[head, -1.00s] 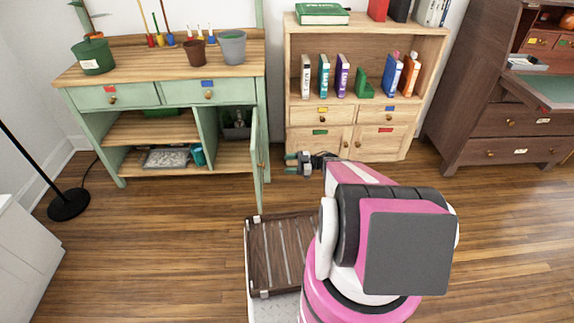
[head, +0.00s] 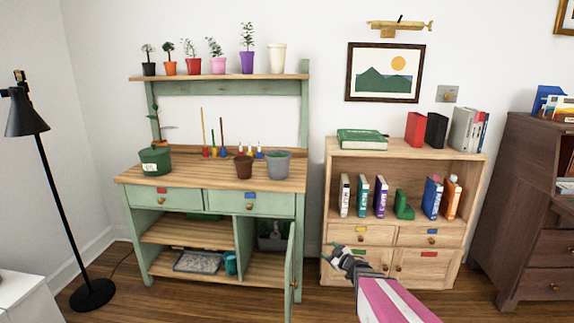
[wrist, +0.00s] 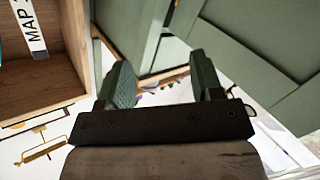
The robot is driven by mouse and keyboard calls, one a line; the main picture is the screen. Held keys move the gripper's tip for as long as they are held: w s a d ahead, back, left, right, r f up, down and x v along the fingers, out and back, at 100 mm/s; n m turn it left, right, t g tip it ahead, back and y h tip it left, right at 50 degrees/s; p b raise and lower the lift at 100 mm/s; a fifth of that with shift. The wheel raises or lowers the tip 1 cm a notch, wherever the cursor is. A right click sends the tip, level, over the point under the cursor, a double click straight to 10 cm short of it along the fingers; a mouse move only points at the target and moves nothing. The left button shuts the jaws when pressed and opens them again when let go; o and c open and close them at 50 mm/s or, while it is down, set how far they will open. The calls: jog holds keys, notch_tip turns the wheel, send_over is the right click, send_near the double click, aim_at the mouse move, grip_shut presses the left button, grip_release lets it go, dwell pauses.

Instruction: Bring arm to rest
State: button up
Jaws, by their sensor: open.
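My gripper (head: 342,252) is open and empty. In the head view it is held out in front of the lower left part of the wooden bookcase (head: 331,190). My pink and white arm reaches up to it from the bottom edge. In the wrist view the two grey-green fingers of my gripper (wrist: 160,78) stand apart with nothing between them. The rest of my arm is below the head view.
A green potting bench (head: 165,202) stands left of the bookcase, its right door (head: 289,270) swung open towards me. A black floor lamp (head: 62,190) stands at far left. A dark wooden desk (head: 525,220) is at right.

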jog(key=s+d+r+m+g+h, duration=0.2)
jog(key=s+d+m+g+h, duration=0.4)
jog(key=m+h, duration=0.45)
jog(key=s+a+r+g+y, duration=0.1)
jog(key=s+a+g, duration=0.2)
jog(key=s, duration=0.4)
jog(key=s+a+r+m+g+y, duration=0.1)
jog(key=s+a+g, duration=0.2)
jog(key=s+g, duration=0.2)
jog(key=s, duration=0.3)
jog(key=shift+s+a, duration=0.2)
